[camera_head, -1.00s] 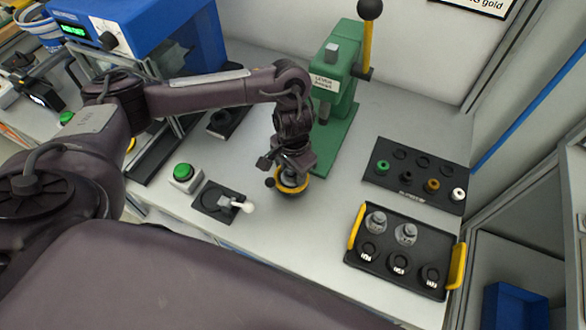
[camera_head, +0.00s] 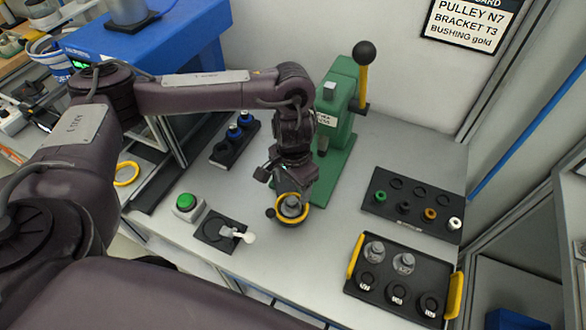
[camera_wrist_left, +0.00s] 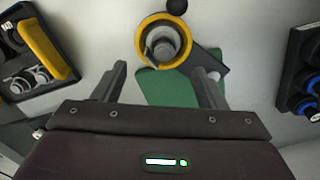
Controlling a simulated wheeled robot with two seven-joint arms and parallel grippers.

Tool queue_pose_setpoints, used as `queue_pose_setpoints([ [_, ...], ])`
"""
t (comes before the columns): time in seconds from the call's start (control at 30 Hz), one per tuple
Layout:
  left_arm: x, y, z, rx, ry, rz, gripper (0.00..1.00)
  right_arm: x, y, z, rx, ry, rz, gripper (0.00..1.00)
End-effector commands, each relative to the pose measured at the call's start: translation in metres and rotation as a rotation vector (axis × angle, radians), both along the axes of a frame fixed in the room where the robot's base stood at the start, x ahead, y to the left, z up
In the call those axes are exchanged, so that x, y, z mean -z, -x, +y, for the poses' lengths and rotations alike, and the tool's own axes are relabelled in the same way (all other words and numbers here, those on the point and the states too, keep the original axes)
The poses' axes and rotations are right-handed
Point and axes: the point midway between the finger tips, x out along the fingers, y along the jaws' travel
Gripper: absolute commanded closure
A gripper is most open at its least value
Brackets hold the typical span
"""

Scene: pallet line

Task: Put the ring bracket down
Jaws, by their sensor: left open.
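A yellow ring (camera_head: 292,208) with a grey round part (camera_head: 291,206) inside it is on the white bench, in front of the green press; a small black ball sits beside it. I cannot tell which of these is the ring bracket. In the left wrist view the yellow ring (camera_wrist_left: 139,40) and grey part (camera_wrist_left: 165,45) are beyond the fingertips. My left gripper (camera_head: 294,188) is above them; in the wrist view its fingers (camera_wrist_left: 161,72) are apart with nothing between them. My right gripper is not in view.
The green press (camera_head: 336,110) is behind. A black fixture with a white lever (camera_head: 237,235) and a green button (camera_head: 186,201) are left. A yellow-handled tray (camera_head: 385,306) of parts and a black parts board (camera_head: 380,212) are right. Bare bench lies between.

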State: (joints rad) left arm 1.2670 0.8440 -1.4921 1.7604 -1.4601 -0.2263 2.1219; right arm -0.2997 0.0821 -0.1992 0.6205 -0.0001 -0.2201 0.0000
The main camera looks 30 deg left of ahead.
Motion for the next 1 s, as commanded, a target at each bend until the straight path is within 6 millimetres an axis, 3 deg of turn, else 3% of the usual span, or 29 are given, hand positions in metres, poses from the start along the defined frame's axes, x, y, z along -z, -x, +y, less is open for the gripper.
queue_pose_setpoints([
  [0.1,-0.023,-0.001,0.001,0.001,-0.001,-0.005,0.35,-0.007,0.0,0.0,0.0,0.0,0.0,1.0],
  [0.3,-0.039,0.0,0.0,0.0,-0.001,0.0,0.35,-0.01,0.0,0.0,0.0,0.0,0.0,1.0],
  [1.0,-0.042,0.0,0.0,0.0,0.0,0.001,0.35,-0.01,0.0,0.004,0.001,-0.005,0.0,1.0],
])
